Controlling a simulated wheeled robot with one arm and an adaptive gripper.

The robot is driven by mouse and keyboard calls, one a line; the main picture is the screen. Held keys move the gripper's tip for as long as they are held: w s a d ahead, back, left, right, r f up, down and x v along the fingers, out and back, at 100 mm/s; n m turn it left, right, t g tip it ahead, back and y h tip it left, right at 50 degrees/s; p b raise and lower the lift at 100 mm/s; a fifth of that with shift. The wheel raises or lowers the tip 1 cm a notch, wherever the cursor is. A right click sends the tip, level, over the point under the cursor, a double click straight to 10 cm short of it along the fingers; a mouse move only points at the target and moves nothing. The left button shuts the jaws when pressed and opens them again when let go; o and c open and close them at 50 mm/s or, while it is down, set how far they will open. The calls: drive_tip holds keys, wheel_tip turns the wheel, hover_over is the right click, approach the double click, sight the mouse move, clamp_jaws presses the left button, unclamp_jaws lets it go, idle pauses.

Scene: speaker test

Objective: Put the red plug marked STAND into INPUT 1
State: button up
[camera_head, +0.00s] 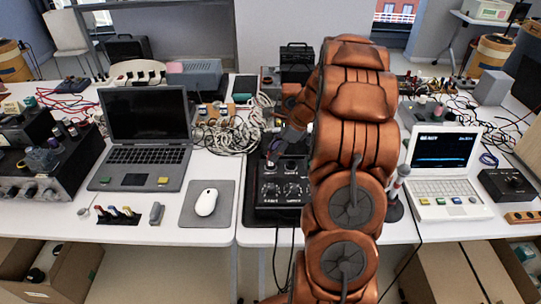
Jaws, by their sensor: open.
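My orange arm reaches over the middle of the table, and my gripper (275,153) is partly visible at its left, behind a black box with knobs (280,190). My gripper is open, but its fingertips are small and dark here. A small reddish spot shows near the fingertips, and I cannot tell whether it is a plug. No STAND or INPUT 1 marking is readable. Small plugs or clips with coloured ends (118,212) lie on a dark strip at the front left. My arm hides part of the table right of the box.
A grey laptop (145,135) and a white mouse (206,202) on a grey pad are at left. A white laptop (440,170) and a microphone (398,185) are at right. Coiled pale cables (228,130) lie behind the mouse. Cables hang over the front edge.

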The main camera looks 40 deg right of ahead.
drive_tip(key=v, duration=0.9)
drive_tip(key=s+a+r+n+g, duration=0.1)
drive_tip(key=s+a+n, duration=0.25)
drive_tip(key=a, duration=0.45)
drive_tip(key=s+a+r+n+g+h, duration=0.1)
drive_tip(key=s+a+r+n+g, duration=0.15)
drive_tip(key=a+n, duration=0.35)
drive_tip(key=s+a+r+n, duration=0.1)
drive_tip(key=s+a+n, duration=0.25)
drive_tip(key=a, duration=0.55)
drive_tip(key=s+a+f+n+g+h, duration=0.1)
drive_tip(key=s+a+n+h, duration=0.1)
drive_tip(key=s+n, duration=0.4)
drive_tip(key=s+a+f+n+g+h, duration=0.1)
drive_tip(key=s+a+n, duration=0.4)
drive_tip(key=s, duration=0.9)
drive_tip(key=shift+s+n+h, duration=0.15)
drive_tip(key=shift+n+h, duration=0.25)
drive_tip(key=shift+n, duration=0.3)
